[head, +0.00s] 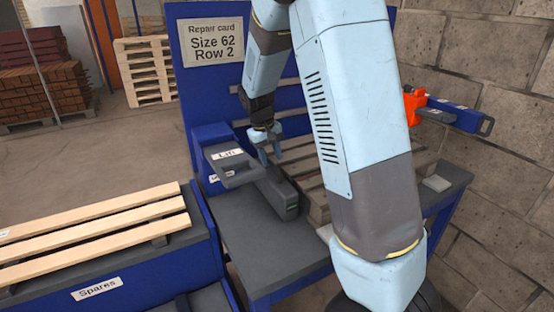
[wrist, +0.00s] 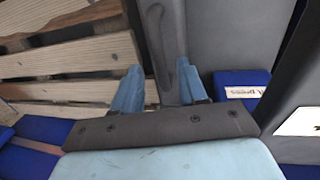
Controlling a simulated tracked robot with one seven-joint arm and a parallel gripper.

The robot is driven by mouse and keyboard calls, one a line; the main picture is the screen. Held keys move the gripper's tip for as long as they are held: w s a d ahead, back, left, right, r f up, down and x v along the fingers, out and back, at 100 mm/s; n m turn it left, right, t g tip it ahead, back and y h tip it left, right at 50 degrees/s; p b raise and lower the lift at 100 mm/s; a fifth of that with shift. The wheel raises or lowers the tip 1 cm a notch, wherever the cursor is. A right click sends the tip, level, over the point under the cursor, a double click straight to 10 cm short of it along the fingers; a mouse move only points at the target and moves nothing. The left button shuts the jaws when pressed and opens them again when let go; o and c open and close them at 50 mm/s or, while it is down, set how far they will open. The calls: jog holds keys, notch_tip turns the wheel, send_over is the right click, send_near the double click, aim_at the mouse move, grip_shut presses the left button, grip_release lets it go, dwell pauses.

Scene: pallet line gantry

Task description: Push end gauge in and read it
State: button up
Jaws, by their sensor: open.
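A long dark grey bar-shaped unit (head: 278,192) lies on the bench beside the pallet; it may be the end gauge, but I see no mark naming it. My gripper (head: 268,152) is above its far end, pointing down. In the wrist view my gripper (wrist: 158,82) is open, with its blue fingers apart. A grey part with a raised, slotted ridge (wrist: 160,45) shows between and beyond them. I cannot tell whether the fingers touch it. No reading can be made out in either view.
A grey labelled flap (head: 236,174) on a blue box stands close left of my gripper. A wooden pallet (head: 312,185) lies partly behind my arm. A repair card (head: 211,42) reads "Size 62 Row 2". Spare boards (head: 95,222) lie left; an orange-and-blue tool (head: 414,104) is right.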

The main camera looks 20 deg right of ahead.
jog(key=shift+d+f, duration=0.15)
jog(key=shift+f, duration=0.75)
grip_shut()
